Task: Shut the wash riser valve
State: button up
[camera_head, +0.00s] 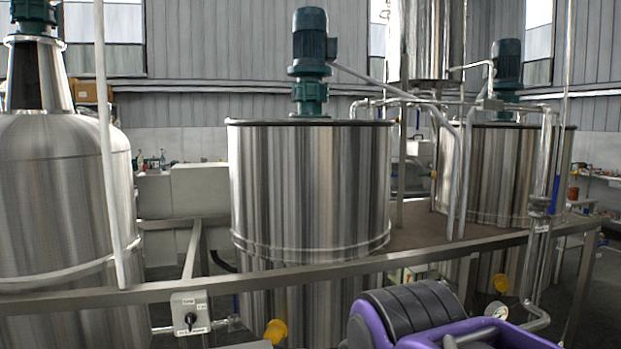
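No readable label marks the wash riser valve, so I cannot tell for certain which fitting it is. On the right, a vertical steel riser pipe (545,150) stands in front of the right tank, with a narrow blue handle-like part (555,195) beside it, roughly upright. A flanged fitting (540,206) sits on that pipe just below. Lower down are a round gauge (497,311) and a yellow knob-like part (501,283). Another yellow part (275,331) is below the middle tank. My gripper's fingers do not show.
A steel rail (400,262) crosses in front of the tanks. A switch box (190,313) with a black knob hangs from it at lower left. The middle tank (310,190), left vessel (60,190) and right tank (490,175) stand behind. A purple and dark grey body fills the bottom right.

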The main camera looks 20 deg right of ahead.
aim_at(555, 192)
jog(key=k+l, duration=0.1)
jog(key=l, duration=0.45)
jog(key=k+l, duration=0.1)
jog(key=l, duration=0.45)
jog(key=k+l, duration=0.1)
jog(key=l, duration=2.95)
jog(key=i+l, duration=0.15)
jog(key=l, duration=0.25)
jog(key=i+l, duration=0.15)
jog(key=l, duration=0.25)
jog(key=i+l, duration=0.4)
jog(key=l, duration=0.2)
jog(key=k+j+u, duration=0.1)
jog(key=k, duration=0.2)
jog(key=k+j+u, duration=0.1)
jog(key=k, duration=0.2)
